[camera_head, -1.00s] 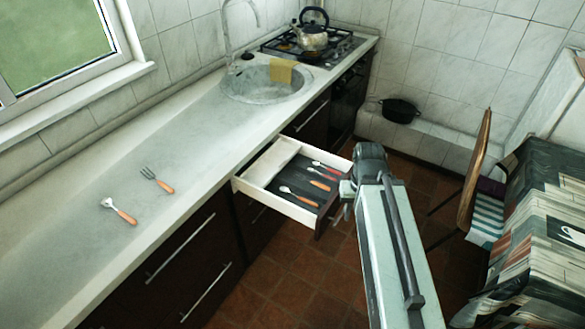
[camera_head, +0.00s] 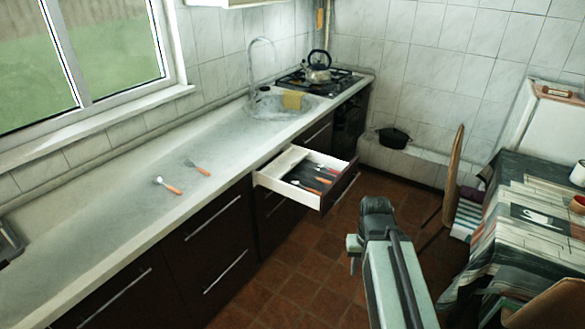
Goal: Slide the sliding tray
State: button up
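The open drawer (camera_head: 262,181) juts out from the dark cabinets under the counter. It has pale walls and a dark front panel. Inside it, a dark tray (camera_head: 307,172) holds several pieces of cutlery with red and orange handles, beside a pale strip on its left. My gripper (camera_head: 352,254) is in front of and below the drawer's front, apart from it in the picture. My own arm hides most of the gripper, so I cannot see whether its fingers are open.
A fork (camera_head: 197,168) and a spoon (camera_head: 167,185) lie on the counter (camera_head: 110,215). A sink, a stove with a kettle (camera_head: 319,67) and a black pot (camera_head: 393,138) are farther back. A chair (camera_head: 451,175) and a covered table (camera_head: 520,215) stand right.

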aim_at(277, 169)
jog(key=z, duration=0.35)
jog(key=i, duration=1.55)
jog(key=u, duration=0.65)
jog(key=i, duration=0.5)
jog(key=u, duration=0.45)
jog(key=k, duration=0.85)
jog(key=u, duration=0.2)
jog(key=i, duration=0.85)
jog(key=z, duration=0.15)
